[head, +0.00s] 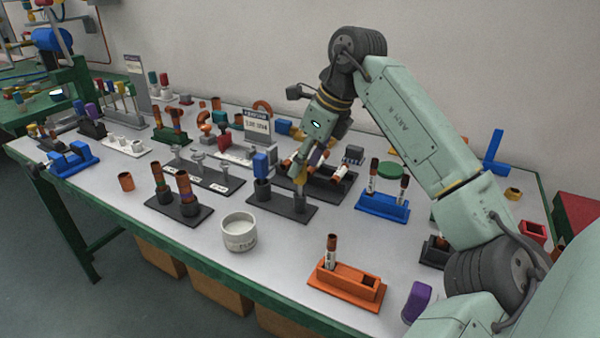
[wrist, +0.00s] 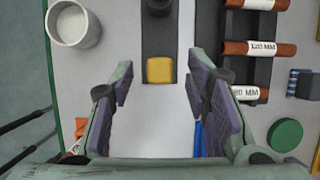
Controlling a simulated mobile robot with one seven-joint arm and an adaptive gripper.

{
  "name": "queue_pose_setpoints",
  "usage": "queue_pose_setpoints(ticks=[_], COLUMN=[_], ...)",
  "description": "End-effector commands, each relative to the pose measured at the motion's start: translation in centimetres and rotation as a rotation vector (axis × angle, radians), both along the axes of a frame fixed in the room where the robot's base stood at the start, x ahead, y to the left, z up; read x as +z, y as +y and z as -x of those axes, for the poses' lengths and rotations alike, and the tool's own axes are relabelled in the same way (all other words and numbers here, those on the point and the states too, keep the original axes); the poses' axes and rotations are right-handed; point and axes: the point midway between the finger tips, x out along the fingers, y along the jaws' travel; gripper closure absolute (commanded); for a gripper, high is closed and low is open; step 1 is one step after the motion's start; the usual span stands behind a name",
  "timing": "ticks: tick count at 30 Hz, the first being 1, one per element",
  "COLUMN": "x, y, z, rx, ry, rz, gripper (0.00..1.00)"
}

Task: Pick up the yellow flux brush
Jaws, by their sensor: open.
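The yellow flux brush (wrist: 160,70) shows in the wrist view as a yellow block top at the near end of a dark holder (wrist: 187,30). In the head view its yellow top (head: 298,172) shows just below my gripper (head: 306,163), partly covered by it. The brush stands upright in the right socket of the black holder (head: 275,208). My gripper (wrist: 158,74) is open, with its purple-padded fingers apart. The yellow top lies between the fingertips in the wrist view. I cannot tell the height gap, and no contact shows.
A blue-topped brush (head: 261,163) stands in the same holder's left socket. A white cup (head: 239,231) is in front. A rack of brown labelled tubes (wrist: 258,48) lies right in the wrist view. A blue tube stand (head: 382,206) and an orange stand (head: 345,288) are close by.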

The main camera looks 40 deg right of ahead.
Motion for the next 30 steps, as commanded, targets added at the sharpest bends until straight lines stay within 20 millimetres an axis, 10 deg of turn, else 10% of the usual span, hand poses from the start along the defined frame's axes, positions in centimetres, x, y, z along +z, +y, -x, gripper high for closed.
queue_pose_setpoints(ticks=[13,30], x=[-2.1,-2.1], y=[0.4,0.4], z=[-0.8,-0.8], rx=[0.000,0.000], ry=[-0.001,-0.001], rz=[0.000,0.000], gripper=[0.57,0.95])
